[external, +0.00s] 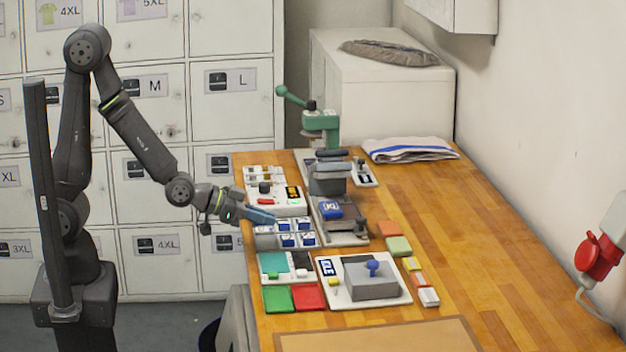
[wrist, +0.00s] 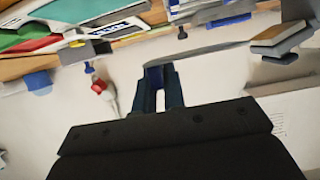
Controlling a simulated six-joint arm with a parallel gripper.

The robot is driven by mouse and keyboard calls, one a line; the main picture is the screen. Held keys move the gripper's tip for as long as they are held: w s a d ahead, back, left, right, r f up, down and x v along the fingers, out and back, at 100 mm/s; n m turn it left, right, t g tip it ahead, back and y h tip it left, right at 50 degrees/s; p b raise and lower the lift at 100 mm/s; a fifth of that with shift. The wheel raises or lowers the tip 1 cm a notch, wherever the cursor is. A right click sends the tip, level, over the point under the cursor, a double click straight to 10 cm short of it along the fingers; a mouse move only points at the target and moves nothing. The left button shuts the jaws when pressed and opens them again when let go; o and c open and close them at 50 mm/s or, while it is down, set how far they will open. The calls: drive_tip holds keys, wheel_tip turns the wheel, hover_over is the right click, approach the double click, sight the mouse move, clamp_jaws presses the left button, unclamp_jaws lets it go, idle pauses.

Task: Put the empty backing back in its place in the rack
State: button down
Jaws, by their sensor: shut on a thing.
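The rack (external: 264,241), a pale holder with several white and blue pieces, stands near the table's left edge. My gripper (external: 262,217) is at the rack's upper left side, low and reaching in from the left. In the wrist view my gripper's dark blue fingers (wrist: 160,88) are close together, shut on a thin piece. That piece is barely visible between the fingers, so its face and exact tilt cannot be told. I cannot tell from these views whether it touches the rack. The fingers hide part of the rack's back row.
A green-handled press (external: 320,124) and a grey fixture (external: 327,180) stand beyond. A white plate with a grey block (external: 371,281) lies in front.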

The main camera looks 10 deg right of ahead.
sight(271, 249)
drive_tip(key=w+d+f, duration=0.2)
drive_tip(key=w, duration=0.1)
drive_tip(key=shift+w+f, duration=0.1)
drive_tip(key=shift+f, duration=2.05)
drive_tip(key=shift+f, duration=0.15)
drive_tip(key=shift+f, duration=0.35)
drive_tip(key=shift+a+f, duration=0.1)
drive_tip(key=c, duration=1.5)
unclamp_jaws()
